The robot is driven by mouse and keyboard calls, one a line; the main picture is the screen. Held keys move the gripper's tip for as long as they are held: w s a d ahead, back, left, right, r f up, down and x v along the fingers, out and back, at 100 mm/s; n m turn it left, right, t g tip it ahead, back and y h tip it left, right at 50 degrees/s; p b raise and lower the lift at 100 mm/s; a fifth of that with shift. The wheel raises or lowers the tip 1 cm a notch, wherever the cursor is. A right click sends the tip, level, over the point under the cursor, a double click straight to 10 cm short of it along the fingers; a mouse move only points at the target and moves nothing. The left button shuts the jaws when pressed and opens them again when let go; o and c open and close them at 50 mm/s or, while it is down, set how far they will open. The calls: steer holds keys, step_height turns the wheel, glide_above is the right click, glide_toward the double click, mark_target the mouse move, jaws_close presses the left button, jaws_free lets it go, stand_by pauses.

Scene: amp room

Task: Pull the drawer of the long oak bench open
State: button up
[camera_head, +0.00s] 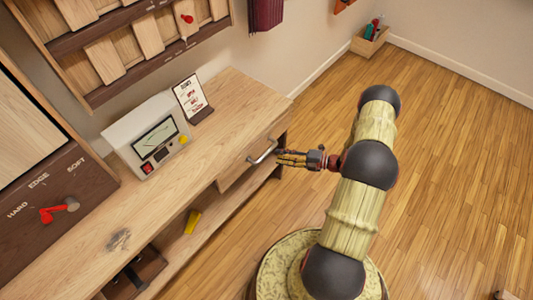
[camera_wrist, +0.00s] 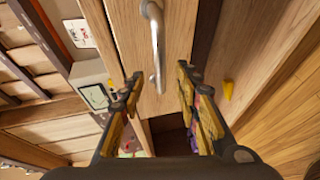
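The long oak bench (camera_head: 215,125) runs along the wall. Its drawer (camera_head: 238,170) has a pale wood front with a curved metal bar handle (camera_head: 263,152). The drawer front looks about flush with the bench. My gripper (camera_head: 281,158) is just in front of the handle. In the wrist view, my gripper (camera_wrist: 158,76) has its two fingers apart, one on each side of the lower part of the handle (camera_wrist: 155,42). I see no finger clearly touching the bar. The drawer front (camera_wrist: 180,30) lies behind it.
A grey meter box (camera_head: 147,135) and a small sign card (camera_head: 190,97) stand on the bench top. A yellow item (camera_head: 192,221) lies on the lower shelf. A dark open compartment (camera_head: 135,276) is at the near end. The wooden floor (camera_head: 455,150) to the right is clear.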

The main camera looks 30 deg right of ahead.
mark_target(266, 154)
steer(key=b+x, duration=0.1)
steer(key=x, duration=0.6)
steer(key=shift+w+a+f, duration=0.15)
steer(key=shift+a+f, duration=0.05)
steer(key=shift+a, duration=0.05)
steer(key=shift+c, duration=0.2)
steer(key=c, duration=0.7)
jaws_close()
